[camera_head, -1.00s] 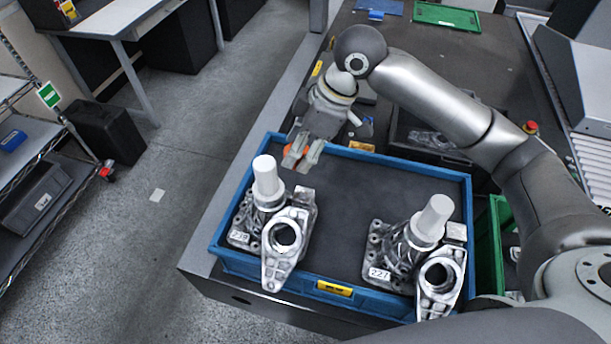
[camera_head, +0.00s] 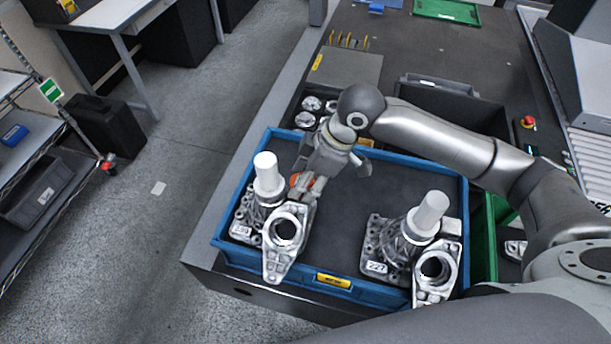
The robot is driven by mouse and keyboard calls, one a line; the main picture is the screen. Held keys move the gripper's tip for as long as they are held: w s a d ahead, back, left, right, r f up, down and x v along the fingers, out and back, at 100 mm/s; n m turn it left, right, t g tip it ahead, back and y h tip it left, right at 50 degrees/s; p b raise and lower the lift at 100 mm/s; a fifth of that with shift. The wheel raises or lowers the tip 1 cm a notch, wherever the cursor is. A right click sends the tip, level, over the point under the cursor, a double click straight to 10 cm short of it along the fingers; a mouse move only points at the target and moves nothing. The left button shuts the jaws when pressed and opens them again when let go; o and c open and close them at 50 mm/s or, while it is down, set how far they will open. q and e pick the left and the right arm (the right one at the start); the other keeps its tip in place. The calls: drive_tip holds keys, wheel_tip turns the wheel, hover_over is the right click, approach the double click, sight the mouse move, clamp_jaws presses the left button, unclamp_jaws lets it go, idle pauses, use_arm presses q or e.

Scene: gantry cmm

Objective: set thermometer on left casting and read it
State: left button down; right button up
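The left casting (camera_head: 285,247) is a silver metal part with a white cylinder (camera_head: 267,173) on it. It sits at the left end of the blue tray (camera_head: 334,295). A similar right casting (camera_head: 436,268), labelled 227, sits at the right end. My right gripper (camera_head: 304,189) points down at the back edge of the left casting. It holds an orange-red round thing, seemingly the thermometer (camera_head: 297,181), mostly hidden by the fingers. I cannot tell whether it touches the casting. No reading is visible. My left gripper is not in view.
The tray's middle floor (camera_head: 345,215) is clear. Behind it are a dark bin (camera_head: 450,110) and a grey plate (camera_head: 347,67). A green crate (camera_head: 487,240) stands right of the tray. A red button (camera_head: 528,122) is at the far right.

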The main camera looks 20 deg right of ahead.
drive_tip(key=shift+o, duration=1.4)
drive_tip(key=b+v, duration=0.1)
drive_tip(key=v, duration=1.1)
drive_tip(key=shift+s, duration=0.1)
